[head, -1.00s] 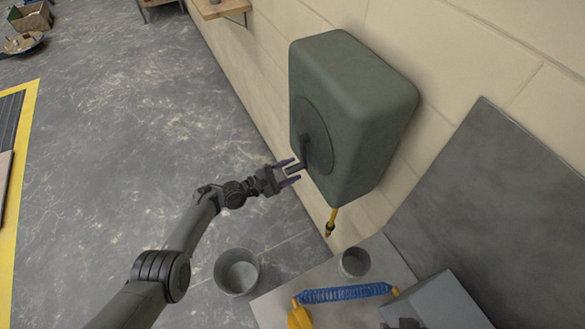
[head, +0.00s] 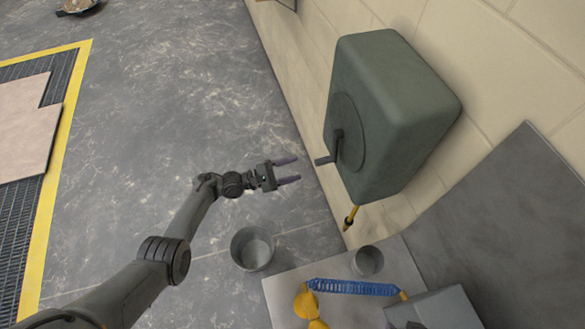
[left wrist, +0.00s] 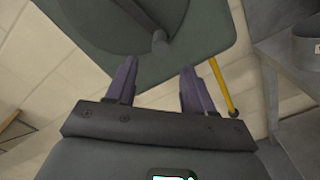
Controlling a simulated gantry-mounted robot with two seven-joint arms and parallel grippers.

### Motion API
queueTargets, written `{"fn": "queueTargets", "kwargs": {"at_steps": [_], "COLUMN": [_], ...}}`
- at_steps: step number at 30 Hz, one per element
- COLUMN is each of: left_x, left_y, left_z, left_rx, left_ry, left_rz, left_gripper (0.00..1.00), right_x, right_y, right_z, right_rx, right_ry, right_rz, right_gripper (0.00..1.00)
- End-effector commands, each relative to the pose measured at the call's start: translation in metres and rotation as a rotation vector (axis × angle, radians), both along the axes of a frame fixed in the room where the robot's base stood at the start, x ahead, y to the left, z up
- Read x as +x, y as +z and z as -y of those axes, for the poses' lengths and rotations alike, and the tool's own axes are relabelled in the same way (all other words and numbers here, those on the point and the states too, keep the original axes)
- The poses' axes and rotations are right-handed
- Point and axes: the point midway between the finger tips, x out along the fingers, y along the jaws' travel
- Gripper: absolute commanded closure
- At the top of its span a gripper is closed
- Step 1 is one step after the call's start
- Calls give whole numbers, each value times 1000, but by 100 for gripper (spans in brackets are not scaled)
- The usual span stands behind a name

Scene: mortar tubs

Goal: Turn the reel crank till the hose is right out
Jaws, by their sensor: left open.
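The reel is a dark green box (head: 410,110) on the block wall, with a round disc on its left face. Its crank (head: 337,147) hangs downward from the disc, with the handle sticking out to the left. A short length of yellow hose (head: 351,215) hangs from the reel's underside. My left gripper (head: 298,169) is open and empty, a little left of the crank handle and apart from it. In the left wrist view, the crank handle's end (left wrist: 160,40) shows beyond and between the open fingers (left wrist: 165,70). My right gripper is not in view.
A grey bucket (head: 236,258) stands on the floor below my left arm. A grey bench (head: 285,285) holds a smaller tub (head: 367,262), a blue coiled hose (head: 352,288) and a grey box (head: 440,308). The floor left of the reel is open.

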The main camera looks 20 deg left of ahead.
Motion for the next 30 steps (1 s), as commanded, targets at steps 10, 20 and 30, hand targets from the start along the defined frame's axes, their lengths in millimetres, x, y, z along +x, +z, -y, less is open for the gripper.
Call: {"fn": "queueTargets", "kwargs": {"at_steps": [10,20,30], "left_x": [3,50,33], "left_y": [4,62,53], "left_z": [-2,-32,-19], "left_rx": [113,741,1320], "left_ry": [17,248,513], "left_rz": [164,1033,1818], "left_gripper": [47,47,47], "right_x": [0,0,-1], "right_y": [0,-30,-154], "right_z": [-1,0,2], "right_rx": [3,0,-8], "right_ry": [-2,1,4], "right_rz": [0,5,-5], "right_gripper": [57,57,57]}}
